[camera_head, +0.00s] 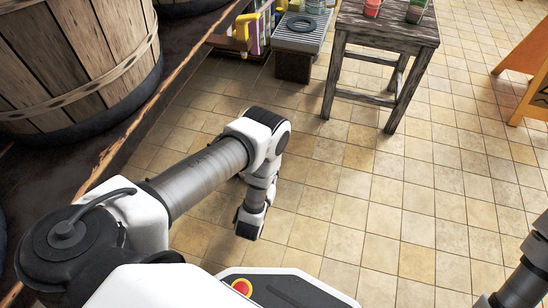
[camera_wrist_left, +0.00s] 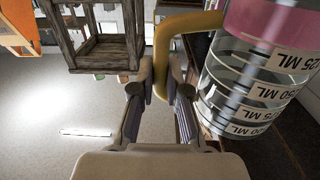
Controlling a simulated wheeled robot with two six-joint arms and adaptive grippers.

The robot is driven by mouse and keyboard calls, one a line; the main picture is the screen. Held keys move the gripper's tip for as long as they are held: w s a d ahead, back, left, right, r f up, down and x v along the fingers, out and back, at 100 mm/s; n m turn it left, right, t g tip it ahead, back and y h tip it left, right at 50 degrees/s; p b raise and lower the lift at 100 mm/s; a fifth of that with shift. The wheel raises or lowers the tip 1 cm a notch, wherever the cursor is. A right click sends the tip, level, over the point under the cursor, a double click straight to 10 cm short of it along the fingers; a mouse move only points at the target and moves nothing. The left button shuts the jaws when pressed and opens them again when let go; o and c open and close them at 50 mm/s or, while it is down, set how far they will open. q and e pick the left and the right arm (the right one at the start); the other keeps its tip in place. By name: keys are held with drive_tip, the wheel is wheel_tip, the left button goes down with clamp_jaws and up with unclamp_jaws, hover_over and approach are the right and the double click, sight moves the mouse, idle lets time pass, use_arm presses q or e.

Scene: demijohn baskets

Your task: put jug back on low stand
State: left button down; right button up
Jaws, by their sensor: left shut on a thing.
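A clear jug (camera_wrist_left: 238,82) with measure labels in ML, a pink band and a yellow handle (camera_wrist_left: 163,45) fills the right of the left wrist view. My left gripper (camera_wrist_left: 164,92) is shut on that handle, with the jug body to the right of the fingers. In the head view my left arm reaches down over the floor; its gripper and the jug are hidden there. The low stand (camera_head: 293,66) is at the top middle of the head view, with a grey ribbed top and a dark base. A dark ring (camera_head: 302,24) lies on it. My right gripper is out of frame.
A wooden table (camera_head: 384,28) with a red and a green jar stands right of the low stand. Bottles (camera_head: 254,36) stand on its left. A wooden tub (camera_head: 85,60) is at the left on a wood-edged platform. The tiled floor is clear. An orange frame is at right.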

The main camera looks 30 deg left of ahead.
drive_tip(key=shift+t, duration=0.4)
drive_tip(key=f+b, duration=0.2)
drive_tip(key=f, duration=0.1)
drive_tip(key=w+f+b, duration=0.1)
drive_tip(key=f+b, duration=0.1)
drive_tip(key=b, duration=0.1)
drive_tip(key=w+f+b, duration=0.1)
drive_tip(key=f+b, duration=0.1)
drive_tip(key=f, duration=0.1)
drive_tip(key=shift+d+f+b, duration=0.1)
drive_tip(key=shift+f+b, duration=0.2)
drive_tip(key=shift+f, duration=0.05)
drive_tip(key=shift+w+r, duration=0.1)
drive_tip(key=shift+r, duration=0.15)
use_arm(q)
drive_tip(key=w+a+f, duration=0.3)
drive_tip(key=w+f, duration=0.1)
drive_tip(key=w, duration=0.4)
drive_tip(key=shift+w+a, duration=0.15)
drive_tip(key=shift+a, duration=0.1)
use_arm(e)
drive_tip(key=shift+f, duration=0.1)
use_arm(q)
drive_tip(key=c, duration=1.2)
unclamp_jaws()
drive_tip(key=shift+f, duration=0.15)
